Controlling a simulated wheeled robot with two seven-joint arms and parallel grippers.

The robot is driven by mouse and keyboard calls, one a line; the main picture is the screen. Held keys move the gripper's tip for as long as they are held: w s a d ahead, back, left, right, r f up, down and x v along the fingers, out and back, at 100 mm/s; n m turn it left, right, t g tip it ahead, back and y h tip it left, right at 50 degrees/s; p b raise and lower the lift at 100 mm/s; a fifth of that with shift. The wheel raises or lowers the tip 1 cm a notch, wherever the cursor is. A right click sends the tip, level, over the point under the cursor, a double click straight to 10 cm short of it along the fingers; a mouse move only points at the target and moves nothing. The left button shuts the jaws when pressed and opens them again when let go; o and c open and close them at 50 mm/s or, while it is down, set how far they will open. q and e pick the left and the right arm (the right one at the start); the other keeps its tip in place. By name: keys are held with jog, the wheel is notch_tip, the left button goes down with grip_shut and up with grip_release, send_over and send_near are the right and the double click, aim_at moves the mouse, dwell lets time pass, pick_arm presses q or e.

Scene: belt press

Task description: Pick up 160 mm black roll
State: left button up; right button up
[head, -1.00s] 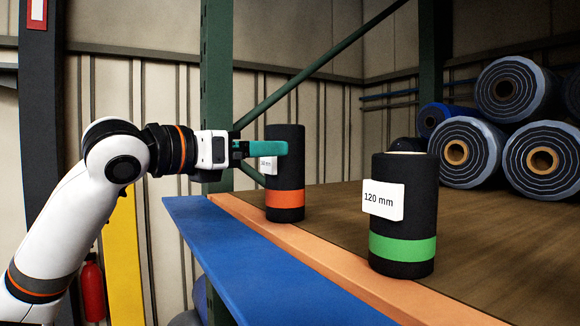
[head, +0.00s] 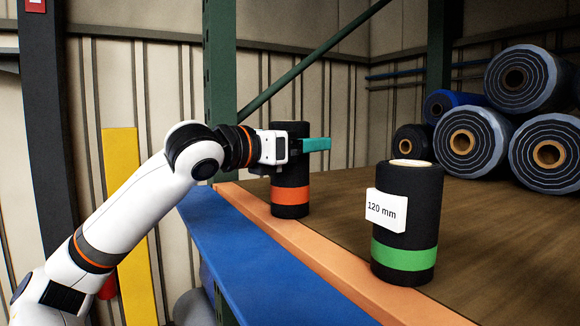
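A black roll with an orange band (head: 290,195) stands upright near the table's front edge. Its label is hidden behind my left gripper in this view. My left gripper (head: 316,144) lies across the roll's upper part, its teal finger reaching past the roll's right side. Only one finger shows clearly, so I cannot tell whether it is open or shut, or touching the roll. A second black roll with a green band (head: 407,215) stands upright nearer on the right; its white label reads 120 mm. My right gripper is not in view.
The brown table (head: 480,205) has an orange front edge (head: 330,265), with a blue beam (head: 250,265) below it. Several large rolls (head: 470,140) are stacked at the back right. A green post (head: 219,90) and a diagonal brace stand behind my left arm.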

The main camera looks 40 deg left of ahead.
pick_arm(q)
jog(key=shift+r, duration=0.1)
jog(key=c, duration=1.3)
jog(key=shift+c, duration=0.2)
notch_tip(320, 180, up, 3)
jog(key=shift+f, duration=0.1)
jog(key=shift+s+r+b, duration=0.2)
jog(key=shift+r+b, duration=0.1)
jog(key=shift+r, duration=0.1)
jog(key=s+a+b, duration=0.1)
jog(key=s+b, duration=0.3)
jog(key=s, duration=1.3)
jog(key=shift+s, duration=0.35)
jog(key=shift+f, duration=0.1)
